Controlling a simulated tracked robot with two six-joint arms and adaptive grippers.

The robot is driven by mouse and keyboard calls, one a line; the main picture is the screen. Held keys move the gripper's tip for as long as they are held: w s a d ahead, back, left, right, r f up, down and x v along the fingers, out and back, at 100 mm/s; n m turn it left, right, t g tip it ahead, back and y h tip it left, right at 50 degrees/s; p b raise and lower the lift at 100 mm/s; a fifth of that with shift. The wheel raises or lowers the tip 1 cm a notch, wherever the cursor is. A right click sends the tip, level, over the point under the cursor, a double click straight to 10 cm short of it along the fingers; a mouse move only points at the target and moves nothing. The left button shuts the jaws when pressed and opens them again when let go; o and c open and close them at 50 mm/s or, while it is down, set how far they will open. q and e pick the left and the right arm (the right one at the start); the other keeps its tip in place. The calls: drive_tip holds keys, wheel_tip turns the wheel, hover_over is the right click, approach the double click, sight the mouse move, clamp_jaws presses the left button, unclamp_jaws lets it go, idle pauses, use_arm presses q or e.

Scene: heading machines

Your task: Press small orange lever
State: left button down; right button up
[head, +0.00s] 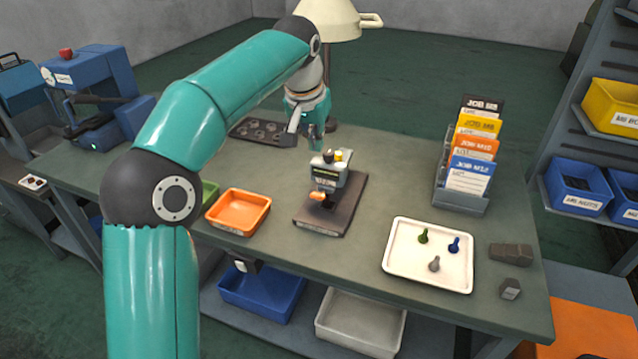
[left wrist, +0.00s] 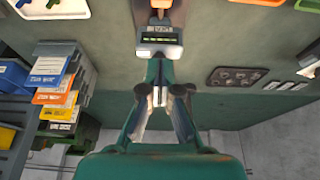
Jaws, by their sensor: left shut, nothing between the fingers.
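A small orange lever (head: 317,196) sticks out from the front of a small grey machine (head: 327,176), which stands on a dark base plate (head: 322,222) on the workbench. The lever also shows at the top edge of the left wrist view (left wrist: 160,4), beyond the machine's lit display (left wrist: 159,39). My left gripper (head: 313,138) is shut and empty. It hangs behind and above the machine, apart from the lever. Its closed fingertips (left wrist: 158,95) show in the left wrist view. My right gripper is in neither view.
An orange tray (head: 238,232) lies left of the base plate. A white tray (head: 402,271) with small coloured pieces lies to the right. A card rack (head: 463,201) stands at the back right. A dark tray with holes (head: 259,137) lies behind. Bare bench separates them.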

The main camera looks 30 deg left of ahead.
use_arm(q)
hover_over(320, 193)
drive_tip(key=f, duration=0.8)
drive_tip(key=shift+w+a+f, duration=0.15)
drive_tip(key=shift+w+f, duration=0.05)
drive_tip(key=f, duration=0.3)
drive_tip(key=shift+s, duration=0.4)
drive_tip(key=shift+s+f, duration=0.25)
drive_tip(key=shift+f, duration=0.4)
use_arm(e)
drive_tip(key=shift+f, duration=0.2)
use_arm(q)
drive_tip(key=shift+d, duration=0.2)
